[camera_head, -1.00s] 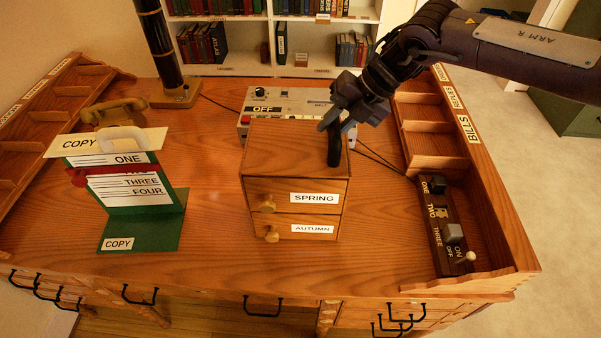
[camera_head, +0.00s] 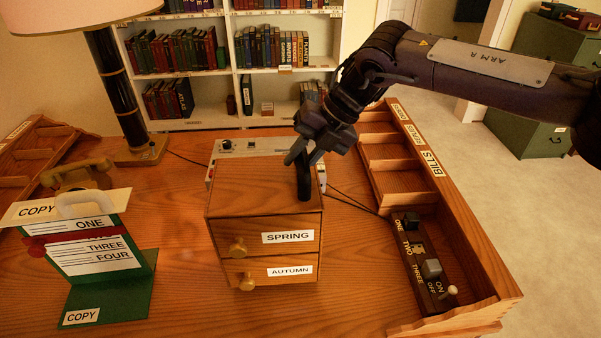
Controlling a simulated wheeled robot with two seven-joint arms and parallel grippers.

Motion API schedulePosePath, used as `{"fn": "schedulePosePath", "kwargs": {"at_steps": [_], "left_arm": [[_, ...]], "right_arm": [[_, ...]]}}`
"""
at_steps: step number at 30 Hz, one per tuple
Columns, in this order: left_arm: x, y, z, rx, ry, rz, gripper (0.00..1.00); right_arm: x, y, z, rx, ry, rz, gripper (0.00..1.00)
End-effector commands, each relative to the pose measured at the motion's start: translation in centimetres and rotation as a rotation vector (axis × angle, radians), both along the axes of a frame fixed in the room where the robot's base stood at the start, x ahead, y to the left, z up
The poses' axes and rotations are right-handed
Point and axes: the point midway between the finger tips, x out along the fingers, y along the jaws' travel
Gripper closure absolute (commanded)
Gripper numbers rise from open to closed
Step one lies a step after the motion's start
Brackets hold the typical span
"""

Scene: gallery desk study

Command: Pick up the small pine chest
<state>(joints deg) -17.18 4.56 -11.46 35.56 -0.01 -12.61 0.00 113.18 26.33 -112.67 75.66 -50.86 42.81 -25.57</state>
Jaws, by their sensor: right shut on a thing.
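The small pine chest (camera_head: 222,230) stands on the desk near the middle, with two drawers labelled SPRING and AUTUMN, each with a round wooden knob. My right gripper (camera_head: 304,168) comes in from the upper right and is shut at the right side of the chest's top, at a dark upright part (camera_head: 304,185) that looks like a handle. The exact contact is partly hidden by the fingers. I see no clear gap under the chest. My left gripper is not in view.
A grey control box (camera_head: 226,148) sits right behind the chest. A green COPY stand (camera_head: 110,290) and a telephone (camera_head: 75,172) are to the left. A switch panel (camera_head: 425,265) and wooden pigeonholes (camera_head: 395,165) line the right. A lamp (camera_head: 125,100) stands at back left.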

Motion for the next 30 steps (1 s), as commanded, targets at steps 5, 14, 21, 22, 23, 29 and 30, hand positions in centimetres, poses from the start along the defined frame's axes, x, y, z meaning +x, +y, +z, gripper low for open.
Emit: {"fn": "schedulePosePath", "kwargs": {"at_steps": [5,14,21,22,23,29,30], "left_arm": [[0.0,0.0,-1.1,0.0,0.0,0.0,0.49],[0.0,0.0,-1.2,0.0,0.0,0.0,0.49],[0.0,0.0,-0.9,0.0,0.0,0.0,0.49],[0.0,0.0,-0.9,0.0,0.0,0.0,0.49],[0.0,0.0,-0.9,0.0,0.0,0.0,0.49],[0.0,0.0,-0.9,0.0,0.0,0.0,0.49],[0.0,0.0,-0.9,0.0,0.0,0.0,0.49]], "right_arm": [[0.1,0.2,4.7,0.007,-0.011,0.001,1.0],[0.1,0.1,11.4,0.005,-0.008,0.001,1.0],[0.0,0.1,14.0,0.006,-0.005,0.002,1.0],[0.0,0.1,14.1,0.006,-0.005,0.001,1.0],[0.1,0.1,14.2,0.006,-0.005,0.001,1.0],[0.0,0.1,14.4,0.006,-0.004,0.001,1.0],[0.0,0.1,14.4,0.006,-0.004,0.001,1.0]]}}
